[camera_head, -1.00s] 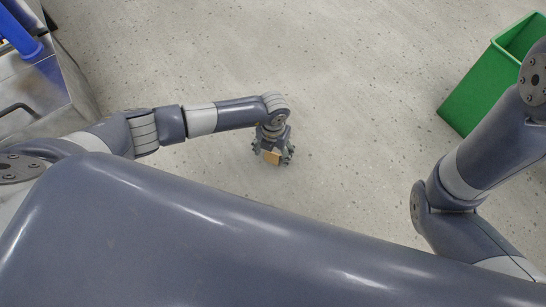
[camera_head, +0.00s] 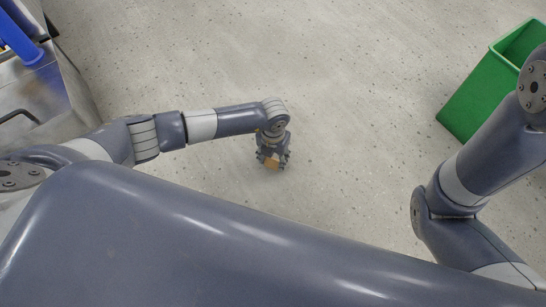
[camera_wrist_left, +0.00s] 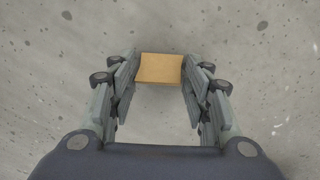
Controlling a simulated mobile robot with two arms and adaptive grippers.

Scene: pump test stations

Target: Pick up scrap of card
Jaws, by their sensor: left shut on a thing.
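The scrap of card (camera_head: 271,162) is a small tan-brown rectangle. In the left wrist view the scrap of card (camera_wrist_left: 160,68) sits between the fingertips, with a finger against each side edge. My left gripper (camera_head: 272,160) points down over the speckled floor and is shut on the card; it also shows in the left wrist view (camera_wrist_left: 160,72). I cannot tell exactly how high the card is above the floor. My right arm comes in from the right, but its gripper is out of view.
A green bin (camera_head: 490,85) with an open top stands on the floor at the right, beside my right arm. A metal bench (camera_head: 40,90) with a blue item (camera_head: 18,40) on it is at the upper left. The speckled floor (camera_head: 330,90) between them is clear.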

